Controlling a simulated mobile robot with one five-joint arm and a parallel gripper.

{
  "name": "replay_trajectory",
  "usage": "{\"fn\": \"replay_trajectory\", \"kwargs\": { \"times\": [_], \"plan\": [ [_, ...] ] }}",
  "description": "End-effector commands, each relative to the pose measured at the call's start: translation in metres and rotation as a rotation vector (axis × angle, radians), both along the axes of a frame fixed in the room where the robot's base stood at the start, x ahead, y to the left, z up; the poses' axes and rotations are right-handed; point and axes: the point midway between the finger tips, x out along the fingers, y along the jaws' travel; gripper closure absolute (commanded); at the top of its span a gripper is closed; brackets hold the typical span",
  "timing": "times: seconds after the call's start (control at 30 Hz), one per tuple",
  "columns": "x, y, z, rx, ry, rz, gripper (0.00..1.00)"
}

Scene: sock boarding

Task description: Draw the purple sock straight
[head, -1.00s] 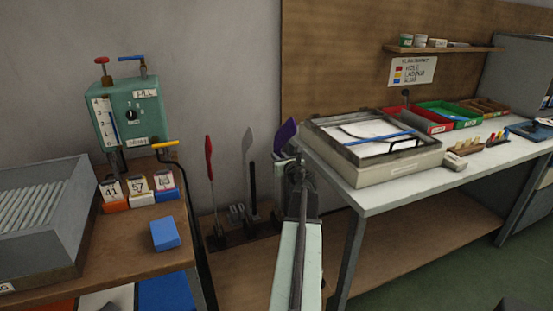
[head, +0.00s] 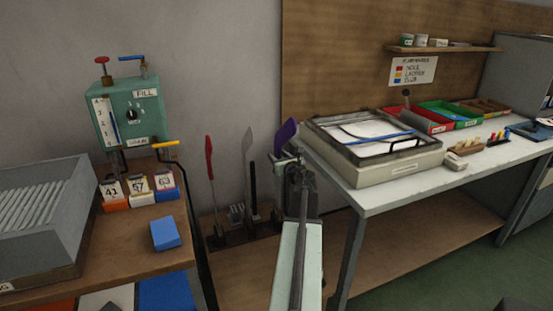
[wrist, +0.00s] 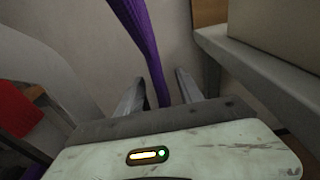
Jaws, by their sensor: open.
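The purple sock (head: 286,134) stands up behind the end of my arm in the head view, in a row with other upright boards. In the wrist view the purple sock (wrist: 147,48) runs as a long strip from the top edge down between my gripper's two fingers. My gripper (wrist: 160,92) is open, with one finger on each side of the sock and a gap on both sides. In the head view my gripper (head: 285,158) is just below the sock's visible part. The sock's lower part is hidden by my arm and gripper.
A red upright form (head: 209,165) and a grey one (head: 248,165) stand left of the sock. A white worktable (head: 370,197) with a framed box is close on the right. A wooden table (head: 120,240) with a green machine (head: 130,110) is on the left.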

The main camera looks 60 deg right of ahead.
Motion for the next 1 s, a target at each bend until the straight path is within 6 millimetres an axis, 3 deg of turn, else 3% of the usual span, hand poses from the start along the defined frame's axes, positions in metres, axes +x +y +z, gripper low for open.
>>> {"fn": "replay_trajectory", "kwargs": {
  "times": [0.27,1.0],
  "plan": [
    [-0.004,0.003,0.000,0.000,0.000,-0.001,0.56],
    [-0.071,0.052,0.000,0.000,0.000,-0.002,0.56]
  ]
}}
